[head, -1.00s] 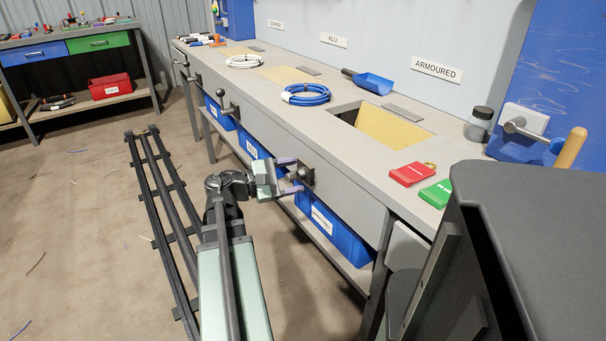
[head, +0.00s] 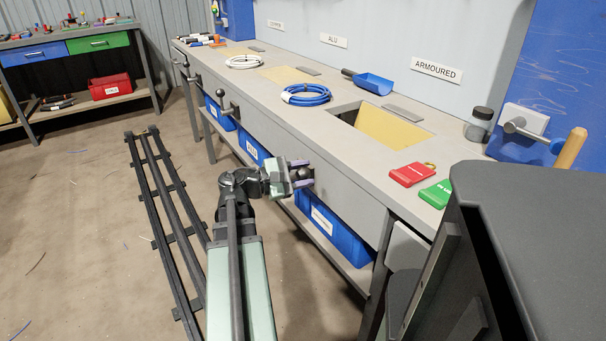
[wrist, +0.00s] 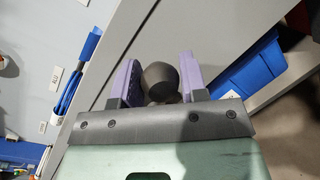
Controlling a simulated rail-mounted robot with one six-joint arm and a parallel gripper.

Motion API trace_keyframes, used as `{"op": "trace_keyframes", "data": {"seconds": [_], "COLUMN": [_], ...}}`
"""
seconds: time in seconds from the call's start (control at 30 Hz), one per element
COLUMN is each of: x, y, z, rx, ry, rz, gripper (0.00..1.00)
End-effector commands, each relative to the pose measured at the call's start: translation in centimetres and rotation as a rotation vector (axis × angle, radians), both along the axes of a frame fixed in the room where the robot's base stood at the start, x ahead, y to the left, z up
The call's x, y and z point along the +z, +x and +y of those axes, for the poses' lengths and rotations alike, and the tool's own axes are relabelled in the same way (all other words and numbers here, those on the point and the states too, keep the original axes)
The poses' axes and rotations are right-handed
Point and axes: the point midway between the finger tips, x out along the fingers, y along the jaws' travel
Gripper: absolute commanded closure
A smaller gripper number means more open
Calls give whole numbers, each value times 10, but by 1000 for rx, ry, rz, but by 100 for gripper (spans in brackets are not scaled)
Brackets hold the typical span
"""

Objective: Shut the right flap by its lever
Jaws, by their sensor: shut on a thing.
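The right opening in the bench top, below the ARMOURED sign, shows a yellow flap (head: 384,128) sunk below the surface, so it looks open. Its lever has a dark round knob (wrist: 160,80) at the bench's front face. My gripper (head: 306,174) is at this lever, with its purple fingers on either side of the knob. In the wrist view, my gripper (wrist: 160,72) is shut on the knob, which sits between the fingers. The lever's shaft and mount are mostly hidden by the fingers and knob.
Another lever (head: 228,109) stands out from the bench front further left. A blue cable coil (head: 305,95), a blue scoop (head: 373,83), a red tag (head: 412,174) and a green tag (head: 436,193) lie on top. Blue bins (head: 333,224) stand below.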

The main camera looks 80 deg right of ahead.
Motion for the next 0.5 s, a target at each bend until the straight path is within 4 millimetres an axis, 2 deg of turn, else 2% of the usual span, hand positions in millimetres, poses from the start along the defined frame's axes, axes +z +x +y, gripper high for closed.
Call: {"op": "trace_keyframes", "data": {"seconds": [0.27, 0.5], "x": [4, 13], "y": [3, 9], "z": [-2, -9], "rx": [0, 0], "ry": [40, 146], "rz": [38, 139], "gripper": [100, 100]}}
